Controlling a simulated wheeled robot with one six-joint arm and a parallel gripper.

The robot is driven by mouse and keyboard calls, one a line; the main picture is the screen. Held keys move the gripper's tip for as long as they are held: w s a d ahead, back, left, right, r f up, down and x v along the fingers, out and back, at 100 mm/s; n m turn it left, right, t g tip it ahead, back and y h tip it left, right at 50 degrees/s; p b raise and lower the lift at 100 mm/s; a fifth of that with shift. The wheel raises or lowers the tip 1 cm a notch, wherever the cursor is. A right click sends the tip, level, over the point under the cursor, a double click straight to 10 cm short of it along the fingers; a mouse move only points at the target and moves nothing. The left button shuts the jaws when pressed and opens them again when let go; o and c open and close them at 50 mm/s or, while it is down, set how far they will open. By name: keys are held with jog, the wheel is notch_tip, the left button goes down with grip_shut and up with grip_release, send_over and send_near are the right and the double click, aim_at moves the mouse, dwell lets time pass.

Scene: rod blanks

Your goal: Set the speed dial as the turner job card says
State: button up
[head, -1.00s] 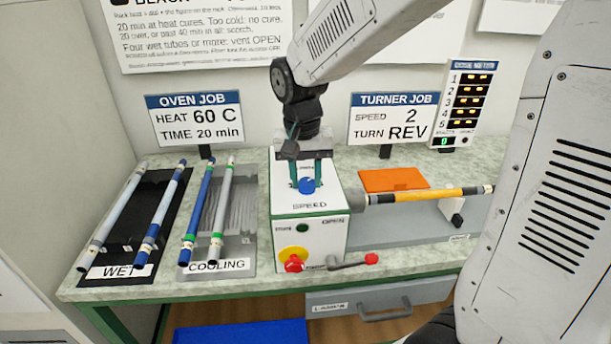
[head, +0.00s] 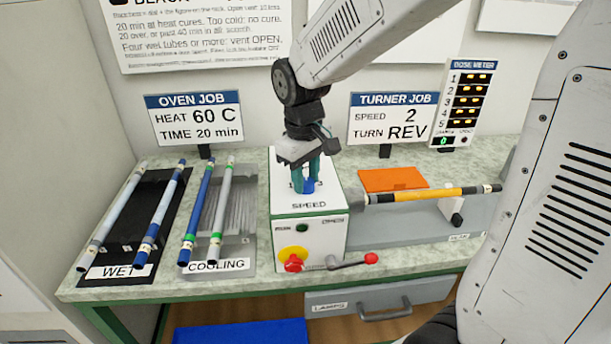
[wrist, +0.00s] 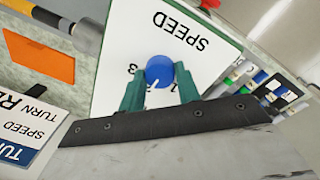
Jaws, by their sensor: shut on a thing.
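The blue speed dial (head: 309,187) is on top of the white turner box (head: 308,228), above the word SPEED. My gripper (head: 304,183) points down, its green fingers shut on the dial from both sides. In the wrist view the dial (wrist: 159,70) sits between the fingers (wrist: 160,88). Its white pointer mark faces down and slightly left there, between a 3 on the left and a 1 on the right. The digit at its tip is not clearly readable. The turner job card (head: 392,120) reads SPEED 2, TURN REV.
A yellow-orange rod (head: 425,195) lies in the turner, with an orange plate (head: 394,180) behind. A red-knobbed lever (head: 371,258) and a red button on yellow (head: 293,264) are on the front. Wet (head: 130,225) and cooling (head: 232,225) racks with rods stand left.

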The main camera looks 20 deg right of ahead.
aim_at(305, 182)
jog(key=shift+n, duration=0.5)
jog(key=o, duration=1)
jog(key=shift+c, duration=0.2)
jog(key=r, duration=0.8)
jog(key=shift+s+a, duration=0.1)
jog(key=shift+a, duration=0.1)
jog(key=shift+f, duration=0.1)
jog(key=s+d+m, duration=0.1)
jog(key=s+m, duration=0.1)
jog(key=s, duration=0.9)
jog(key=s+d+m+t, duration=0.1)
jog(key=s+d+m, duration=0.1)
jog(key=s, duration=0.9)
jog(key=shift+d+f+m+y, duration=0.25)
jog(key=shift+f+m+y, duration=0.05)
jog(key=shift+m, duration=0.4)
